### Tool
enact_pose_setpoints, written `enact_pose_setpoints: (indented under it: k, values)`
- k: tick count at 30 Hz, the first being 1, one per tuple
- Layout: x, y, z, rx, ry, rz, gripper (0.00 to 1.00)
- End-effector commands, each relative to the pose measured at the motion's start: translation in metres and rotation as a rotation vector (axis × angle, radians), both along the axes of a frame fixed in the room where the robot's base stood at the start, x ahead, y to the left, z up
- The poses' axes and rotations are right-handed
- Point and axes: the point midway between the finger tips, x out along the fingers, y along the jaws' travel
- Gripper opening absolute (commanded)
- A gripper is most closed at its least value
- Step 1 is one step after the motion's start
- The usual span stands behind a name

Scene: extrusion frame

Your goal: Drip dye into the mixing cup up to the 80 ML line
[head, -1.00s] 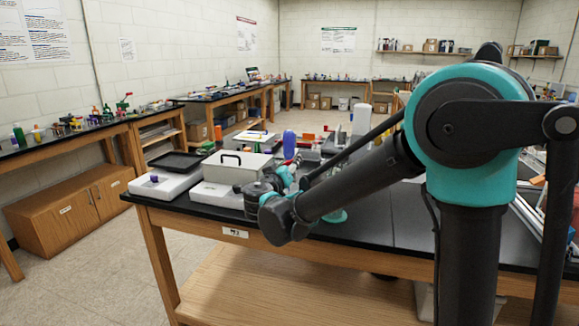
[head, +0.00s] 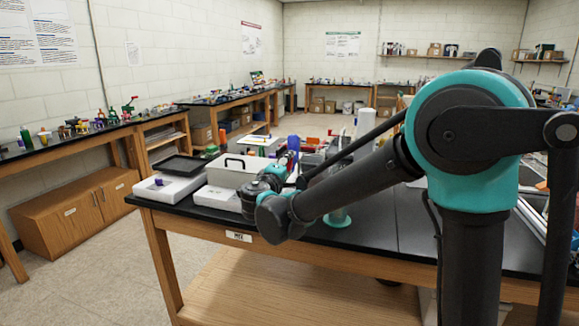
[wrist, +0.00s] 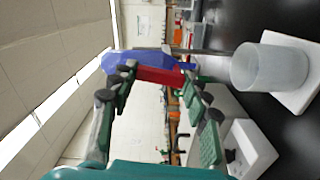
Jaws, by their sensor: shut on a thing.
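In the wrist view, which is turned on its side, my gripper (wrist: 160,83) is shut on a blue bottle (wrist: 135,60) with a red part between the fingers. In the head view the blue bottle (head: 293,144) stands above my teal gripper, partly hidden by my arm. The mixing cup (wrist: 270,68), frosted and translucent, stands upright on a white plate (wrist: 304,98), to the right of the bottle in the wrist view and apart from it. No dye or level marks can be made out in the cup.
A tall white cylinder (head: 365,122) stands behind my arm.

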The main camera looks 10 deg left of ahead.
Motion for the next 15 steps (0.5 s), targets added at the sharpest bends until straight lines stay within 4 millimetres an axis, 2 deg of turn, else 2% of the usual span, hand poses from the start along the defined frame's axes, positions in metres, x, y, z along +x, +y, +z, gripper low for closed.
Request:
enact_pose_setpoints:
  k: [7,15]
  values:
    - [0.0001,0.0034,-0.0002,-0.127,0.011,0.001,0.18]
    - [0.0001,0.0048,-0.0004,-0.185,0.015,0.001,0.18]
